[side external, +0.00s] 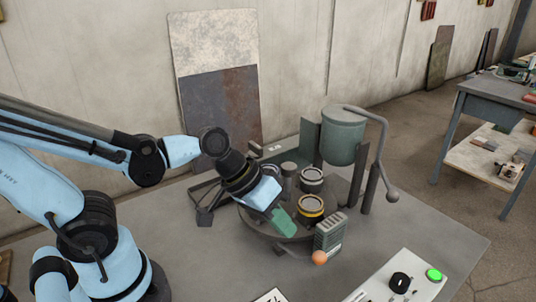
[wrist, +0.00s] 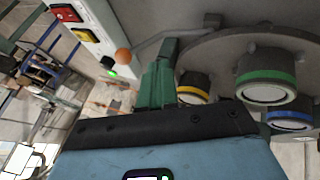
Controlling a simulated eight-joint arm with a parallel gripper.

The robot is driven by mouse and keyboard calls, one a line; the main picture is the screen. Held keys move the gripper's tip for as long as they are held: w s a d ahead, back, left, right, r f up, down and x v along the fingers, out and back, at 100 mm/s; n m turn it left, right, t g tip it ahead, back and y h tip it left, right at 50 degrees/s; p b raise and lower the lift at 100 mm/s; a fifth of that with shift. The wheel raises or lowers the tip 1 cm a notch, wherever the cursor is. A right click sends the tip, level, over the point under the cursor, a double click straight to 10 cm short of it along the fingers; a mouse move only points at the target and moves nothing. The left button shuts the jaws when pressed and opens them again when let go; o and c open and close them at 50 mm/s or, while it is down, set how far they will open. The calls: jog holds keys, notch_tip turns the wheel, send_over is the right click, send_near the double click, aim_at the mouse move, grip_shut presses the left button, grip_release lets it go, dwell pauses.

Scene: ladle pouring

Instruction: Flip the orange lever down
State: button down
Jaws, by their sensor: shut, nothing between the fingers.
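The orange lever knob (side external: 320,257) shows in the side view as a ball low at the front of a grey ribbed block (side external: 329,233). It also shows in the wrist view (wrist: 123,55), at the end of a grey rod. My gripper (side external: 290,232) has green fingers, which are shut and empty. The lever's pivot is not clear.
Several canisters stand on the turntable, including a yellow-banded one (side external: 311,209) close to my fingers. A grey-green tank (side external: 342,135) with a bent handle stands behind. A white control panel (side external: 397,283) lies front right.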

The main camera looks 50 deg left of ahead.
aim_at(312, 258)
jog(key=shift+w+d+f, duration=0.15)
jog(key=shift+d+f, duration=0.1)
jog(key=shift+d, duration=0.45)
jog(key=shift+w+d+f, duration=0.2)
jog(key=shift+d, duration=0.45)
jog(key=shift+w+d+f, duration=0.15)
jog(key=shift+d+f, duration=0.1)
jog(key=shift+d, duration=0.45)
jog(key=shift+d+f+y, duration=0.7)
jog(key=shift+d+y, duration=0.1)
jog(key=shift+d+f+m+y, duration=0.4)
jog(key=shift+d+f+y, duration=0.2)
jog(key=shift+f+y, duration=0.25)
jog(key=shift+a+r, duration=0.15)
jog(key=shift+r, duration=0.15)
jog(key=shift+r, duration=0.65)
